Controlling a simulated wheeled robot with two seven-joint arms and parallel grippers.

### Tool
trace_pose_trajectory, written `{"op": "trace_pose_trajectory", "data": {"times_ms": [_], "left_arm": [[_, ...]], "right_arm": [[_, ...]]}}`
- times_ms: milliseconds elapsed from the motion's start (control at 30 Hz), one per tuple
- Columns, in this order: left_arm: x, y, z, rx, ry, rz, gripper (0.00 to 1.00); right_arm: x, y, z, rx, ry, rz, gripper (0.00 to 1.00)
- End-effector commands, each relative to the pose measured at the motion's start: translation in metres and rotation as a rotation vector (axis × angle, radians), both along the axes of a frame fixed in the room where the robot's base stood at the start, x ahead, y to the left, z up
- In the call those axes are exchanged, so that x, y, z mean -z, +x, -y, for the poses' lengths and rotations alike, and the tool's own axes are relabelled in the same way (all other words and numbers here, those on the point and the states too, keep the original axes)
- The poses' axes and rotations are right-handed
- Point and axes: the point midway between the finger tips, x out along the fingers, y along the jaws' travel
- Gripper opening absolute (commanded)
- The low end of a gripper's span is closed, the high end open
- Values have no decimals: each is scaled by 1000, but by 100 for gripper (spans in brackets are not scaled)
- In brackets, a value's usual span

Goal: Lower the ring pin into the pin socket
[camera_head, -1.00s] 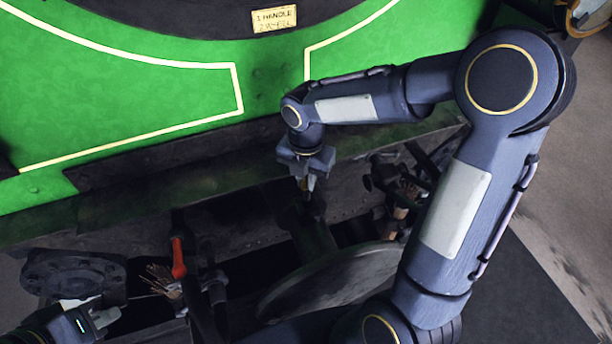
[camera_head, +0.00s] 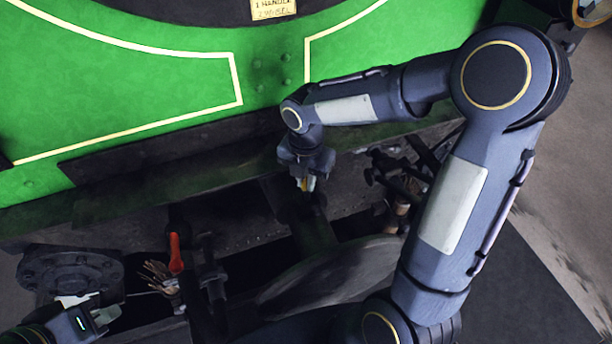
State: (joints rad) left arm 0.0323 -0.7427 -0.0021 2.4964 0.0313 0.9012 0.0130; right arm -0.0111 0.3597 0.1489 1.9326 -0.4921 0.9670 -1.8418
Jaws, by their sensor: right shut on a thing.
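My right gripper (camera_head: 305,180) hangs pointing down in the middle of the view, over the dark coupling gear below the green panel. It is shut on a small pin, the ring pin (camera_head: 304,184), of which only a little brassy part shows between the fingers. A dark post (camera_head: 318,212) stands directly below the gripper; it may hold the pin socket, but I cannot make out an opening. Whether the pin touches it cannot be told. My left gripper (camera_head: 100,315) is at the lower left, apart from the pin, with its fingers spread and nothing seen between them.
A round buffer plate (camera_head: 335,275) lies in front of the post. A red handle (camera_head: 175,253) and a frayed brown bundle (camera_head: 160,275) are to the left. A dark flanged disc (camera_head: 70,272) is near my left gripper. A yellow label (camera_head: 272,9) is on the panel above.

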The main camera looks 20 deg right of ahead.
Motion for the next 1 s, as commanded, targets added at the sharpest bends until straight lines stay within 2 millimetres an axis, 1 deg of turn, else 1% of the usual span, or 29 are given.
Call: {"op": "trace_pose_trajectory", "data": {"times_ms": [1000], "left_arm": [[22,0,0,0,0,0,0]], "right_arm": [[32,0,0,0,0,0,0]]}}
